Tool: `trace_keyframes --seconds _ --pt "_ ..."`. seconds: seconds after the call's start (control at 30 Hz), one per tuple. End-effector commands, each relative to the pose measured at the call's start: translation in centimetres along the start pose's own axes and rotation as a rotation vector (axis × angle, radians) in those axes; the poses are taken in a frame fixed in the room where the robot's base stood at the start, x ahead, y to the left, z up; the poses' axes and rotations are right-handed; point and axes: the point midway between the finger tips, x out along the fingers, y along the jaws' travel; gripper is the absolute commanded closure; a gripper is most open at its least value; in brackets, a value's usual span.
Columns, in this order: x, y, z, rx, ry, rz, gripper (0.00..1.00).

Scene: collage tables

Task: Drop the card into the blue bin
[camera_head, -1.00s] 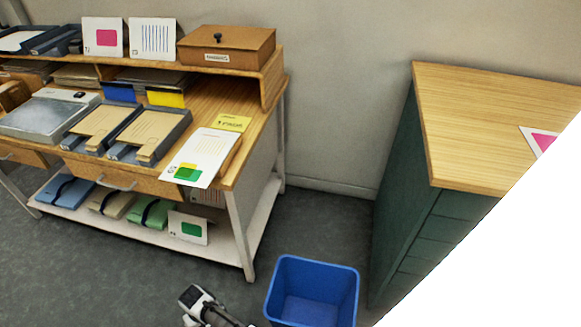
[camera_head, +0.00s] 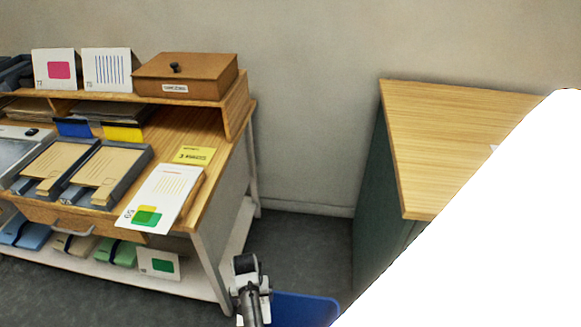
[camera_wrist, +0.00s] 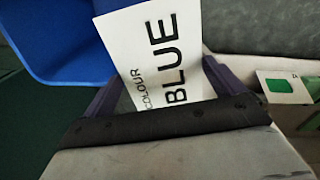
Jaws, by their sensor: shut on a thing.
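A white card (camera_wrist: 148,52) with the black words "COLOUR BLUE" is between the fingers of my gripper (camera_wrist: 165,92) in the wrist view. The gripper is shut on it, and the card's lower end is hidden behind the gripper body. The blue bin (camera_wrist: 45,40) is at the upper left of the wrist view, beside and partly behind the card. In the head view the bin (camera_head: 305,311) shows only partly at the bottom edge, just right of my gripper (camera_head: 250,275). The card cannot be made out there.
A wooden desk (camera_head: 210,160) with trays and cards stands left; its lower shelf holds folders and a green-marked card (camera_head: 158,262). A wood-topped cabinet (camera_head: 440,140) stands right. Grey floor (camera_head: 290,250) lies between them. My large white part hides the lower right.

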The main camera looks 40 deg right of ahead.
Motion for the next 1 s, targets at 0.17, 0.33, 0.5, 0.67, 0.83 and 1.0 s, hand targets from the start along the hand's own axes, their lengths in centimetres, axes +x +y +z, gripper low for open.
trace_keyframes --seconds 0.17,0.33,0.5,0.67,0.83,1.0 --pt "0.4 7.7 3.6 0.149 -0.003 -0.002 0.27" --pt "0.8 12.1 6.6 0.23 -0.001 -0.002 0.27" --pt "1.0 13.7 7.7 0.258 0.001 -0.002 0.27" --pt "2.0 13.8 7.8 0.26 0.001 -0.002 0.27" --pt "3.9 13.8 7.8 0.26 0.001 -0.002 0.27" --pt "5.9 13.7 7.8 0.26 0.002 -0.002 0.27"
